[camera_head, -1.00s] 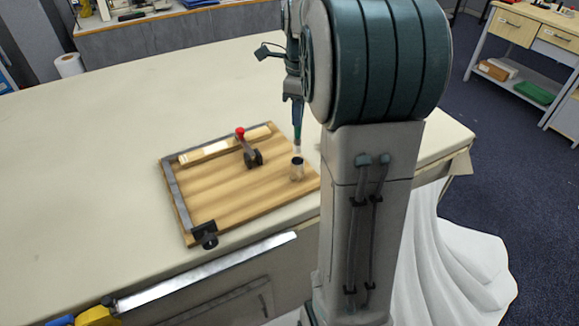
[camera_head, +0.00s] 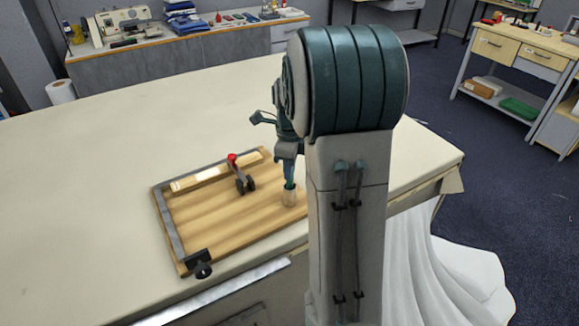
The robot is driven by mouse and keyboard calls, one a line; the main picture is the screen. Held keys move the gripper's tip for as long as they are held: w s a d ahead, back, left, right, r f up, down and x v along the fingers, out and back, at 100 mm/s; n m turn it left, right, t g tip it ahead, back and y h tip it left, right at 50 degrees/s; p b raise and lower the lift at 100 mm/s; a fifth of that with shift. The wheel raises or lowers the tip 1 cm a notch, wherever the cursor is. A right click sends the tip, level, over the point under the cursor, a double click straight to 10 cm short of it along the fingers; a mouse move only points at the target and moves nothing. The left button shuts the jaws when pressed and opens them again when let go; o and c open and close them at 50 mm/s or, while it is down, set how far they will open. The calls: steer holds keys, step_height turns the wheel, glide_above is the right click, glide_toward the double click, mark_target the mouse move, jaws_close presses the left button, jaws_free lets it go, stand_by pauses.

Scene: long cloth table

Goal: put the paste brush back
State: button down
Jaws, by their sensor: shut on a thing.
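The paste brush (camera_head: 289,177) hangs upright from my gripper, its teal handle showing below the jaws. Its pale bristle end is hidden, apparently inside the small tan cup (camera_head: 289,199). The cup stands near the right edge of the wooden board (camera_head: 225,215). My gripper (camera_head: 287,157) is shut on the brush's upper part, above the cup, partly hidden by my arm. I cannot tell whether the brush rests on the cup's bottom.
A red-knobbed clamp (camera_head: 240,173) stands on the board, left of the cup. A pale strip (camera_head: 215,170) lies along the board's back edge. A black fitting (camera_head: 200,265) sits at its front left corner. The cloth table (camera_head: 105,140) is clear to the left.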

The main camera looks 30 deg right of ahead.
steer(key=shift+f, duration=0.15)
steer(key=c, duration=1.3)
jaws_free()
steer(key=shift+c, duration=0.2)
